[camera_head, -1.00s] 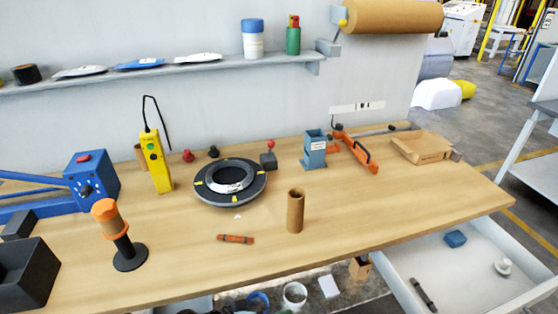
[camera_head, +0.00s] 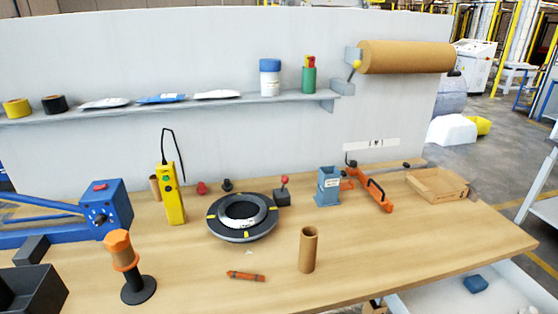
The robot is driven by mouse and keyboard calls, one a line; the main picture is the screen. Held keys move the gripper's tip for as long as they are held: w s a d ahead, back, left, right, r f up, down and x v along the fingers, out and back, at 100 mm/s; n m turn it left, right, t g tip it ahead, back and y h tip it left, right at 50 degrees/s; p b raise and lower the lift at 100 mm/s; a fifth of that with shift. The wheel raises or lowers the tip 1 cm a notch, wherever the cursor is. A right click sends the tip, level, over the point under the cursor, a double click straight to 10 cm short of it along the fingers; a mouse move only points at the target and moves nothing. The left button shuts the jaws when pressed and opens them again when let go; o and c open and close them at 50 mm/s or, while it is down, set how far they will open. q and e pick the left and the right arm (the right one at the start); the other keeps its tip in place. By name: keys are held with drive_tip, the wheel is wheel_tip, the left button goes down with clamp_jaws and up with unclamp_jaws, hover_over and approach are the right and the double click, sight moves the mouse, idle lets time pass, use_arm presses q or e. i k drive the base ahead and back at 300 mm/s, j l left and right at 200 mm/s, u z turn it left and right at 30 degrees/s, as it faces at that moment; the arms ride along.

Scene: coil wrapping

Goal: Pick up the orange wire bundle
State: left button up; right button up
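A small orange bundle (camera_head: 245,276) with dark bands lies flat on the wooden table (camera_head: 190,290) near its front edge. It is left of an upright brown cardboard tube (camera_head: 308,250) and apart from it. Neither of my grippers is in view, and nothing touches the bundle.
A yellow pendant (camera_head: 172,205), a blue machine (camera_head: 117,208), a dark bin (camera_head: 48,292), a blue-grey holder (camera_head: 328,187) and a cardboard tray (camera_head: 437,186) stand around. Table right of the tube is clear.

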sight(256, 277)
drive_tip(key=j+z, duration=0.3)
drive_tip(key=k+j+z, duration=0.15)
drive_tip(key=j+z, duration=0.15)
drive_tip(key=j, duration=0.15)
drive_tip(key=k+j+z, duration=0.15)
drive_tip(key=j+z, duration=0.15)
drive_tip(key=k+j+z, duration=0.15)
drive_tip(key=j+z, duration=0.15)
drive_tip(key=j, duration=0.1)
